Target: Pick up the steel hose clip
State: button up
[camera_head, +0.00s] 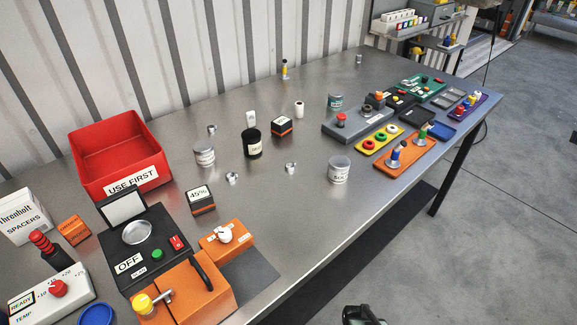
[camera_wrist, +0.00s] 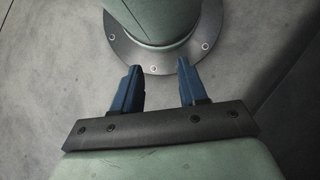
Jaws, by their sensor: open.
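Small steel-coloured pieces that look like hose clips stand on the metal table in the head view: one near the middle (camera_head: 291,168), one left of it (camera_head: 233,179), and one farther back (camera_head: 212,129). They are too small to tell apart surely. My gripper (camera_wrist: 158,78) shows in the wrist view with its two blue fingers apart and nothing between them. It points at a grey floor and a round bolted flange, away from the table's objects. No clip shows in the wrist view.
The metal table (camera_head: 290,235) has bare room at its front middle. Near the clips stand a grey tin (camera_head: 204,155), a black jar (camera_head: 252,144), a clear cup (camera_head: 339,170) and a black box marked 45% (camera_head: 201,201). A red bin (camera_head: 118,150) stands at left; several trays lie at right.

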jog(key=shift+o, duration=0.4)
jog(key=shift+o, duration=1.3)
